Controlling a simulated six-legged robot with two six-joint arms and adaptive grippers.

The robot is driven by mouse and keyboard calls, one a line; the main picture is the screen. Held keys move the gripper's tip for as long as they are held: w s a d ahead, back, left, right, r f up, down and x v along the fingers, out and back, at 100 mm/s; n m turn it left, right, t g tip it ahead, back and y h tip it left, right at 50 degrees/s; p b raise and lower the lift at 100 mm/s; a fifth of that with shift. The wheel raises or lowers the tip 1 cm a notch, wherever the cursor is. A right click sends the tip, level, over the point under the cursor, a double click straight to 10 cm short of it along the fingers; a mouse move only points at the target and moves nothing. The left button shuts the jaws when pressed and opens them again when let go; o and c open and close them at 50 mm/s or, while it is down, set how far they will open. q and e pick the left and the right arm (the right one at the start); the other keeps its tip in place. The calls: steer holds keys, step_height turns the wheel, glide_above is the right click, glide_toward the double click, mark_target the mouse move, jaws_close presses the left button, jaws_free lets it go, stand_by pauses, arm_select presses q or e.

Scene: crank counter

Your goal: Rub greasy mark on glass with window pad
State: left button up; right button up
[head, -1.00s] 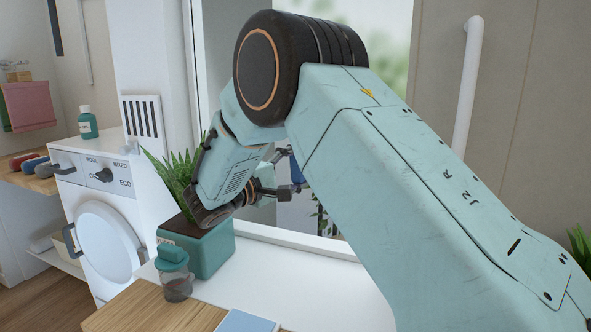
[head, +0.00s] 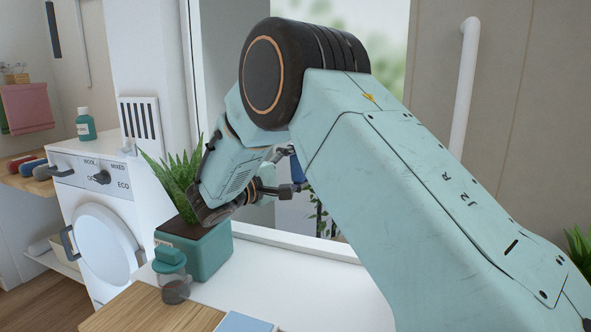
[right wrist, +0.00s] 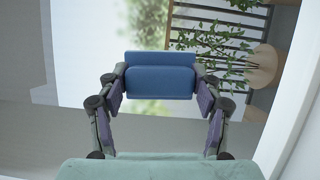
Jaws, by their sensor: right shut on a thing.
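My right gripper (head: 290,171) is shut on a blue window pad (head: 298,168), mostly hidden behind my right arm in the head view. The right wrist view shows the pad (right wrist: 160,82) held level between both fingers, in front of the window glass (right wrist: 150,28). I cannot tell whether the pad touches the glass. In the head view the window glass (head: 388,50) is largely covered by my arm. I cannot make out a greasy mark in either view. My left gripper is not in view.
A potted plant in a teal planter (head: 212,258) stands close by my right wrist on the white counter (head: 320,300). A teal-topped bottle (head: 172,275) stands before it. A white pole (head: 464,85) is at right. A washing machine (head: 100,225) is at left.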

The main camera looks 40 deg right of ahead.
steer(key=shift+w+d, duration=0.2)
steer(key=shift+d, duration=0.15)
steer(key=shift+s, duration=0.1)
